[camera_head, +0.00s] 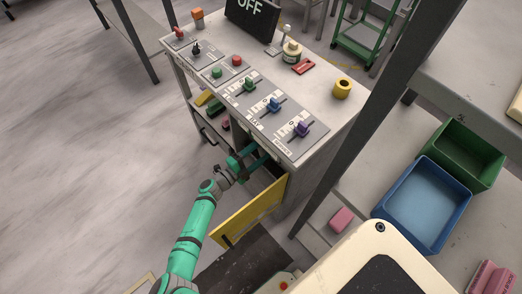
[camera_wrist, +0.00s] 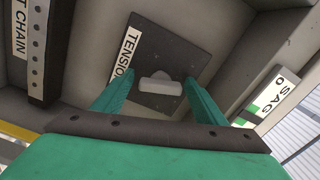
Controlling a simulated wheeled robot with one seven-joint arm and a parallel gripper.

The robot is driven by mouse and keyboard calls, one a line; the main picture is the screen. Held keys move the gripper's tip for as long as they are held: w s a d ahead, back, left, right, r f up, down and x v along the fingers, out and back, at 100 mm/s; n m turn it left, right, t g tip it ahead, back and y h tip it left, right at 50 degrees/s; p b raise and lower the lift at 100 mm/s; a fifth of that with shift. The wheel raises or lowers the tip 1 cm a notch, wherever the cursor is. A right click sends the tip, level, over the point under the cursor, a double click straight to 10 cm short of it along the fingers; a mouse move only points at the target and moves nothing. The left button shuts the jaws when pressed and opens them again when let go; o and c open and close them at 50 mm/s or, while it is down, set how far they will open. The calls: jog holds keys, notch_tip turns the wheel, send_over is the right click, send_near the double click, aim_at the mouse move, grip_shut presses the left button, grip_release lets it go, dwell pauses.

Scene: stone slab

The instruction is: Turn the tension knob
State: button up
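The tension knob (camera_wrist: 160,84) is a light grey bar-shaped knob on a dark square plate (camera_wrist: 172,48) with a "TENSION" label (camera_wrist: 123,55), seen in the wrist view. My gripper (camera_wrist: 155,92) is open, with one green finger on each side of the knob and visible gaps between. In the head view my gripper (camera_head: 247,160) reaches into the open front of the grey console (camera_head: 318,150), below its top panel. The knob is hidden in the head view. I cannot tell how deep the fingertips are relative to the knob.
A yellow door (camera_head: 250,211) hangs open below my gripper. Inside, a "SAG" label (camera_wrist: 262,104) is at right and a dark strip (camera_wrist: 38,50) at left. The console top holds levers, buttons and a yellow ring (camera_head: 342,88). A grey post stands to the right.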

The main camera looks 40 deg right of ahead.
jog(key=a, duration=1)
jog(key=shift+s+a, duration=0.4)
jog(key=shift+a, duration=0.1)
jog(key=a+r+n+t, duration=0.5)
jog(key=a+n+t, duration=0.1)
jog(key=a, duration=0.6)
jog(key=s+a+r+n+t+y, duration=0.5)
jog(key=s+a+n+t, duration=0.1)
jog(key=a+n, duration=0.3)
jog(key=s+a+r+n+t+y, duration=0.4)
jog(key=s+a+r+n+t, duration=0.1)
jog(key=s+a+n, duration=0.3)
jog(key=s+d+r+n+g+y, duration=0.1)
jog(key=s+d+n+y, duration=0.3)
jog(key=s, duration=0.3)
jog(key=s+d+r+n+g+y, duration=0.1)
jog(key=s+d+n+y, duration=0.3)
jog(key=s, duration=0.3)
jog(key=shift+n+g+y, duration=0.3)
jog(key=shift+g+y, duration=0.1)
jog(key=shift+y, duration=0.1)
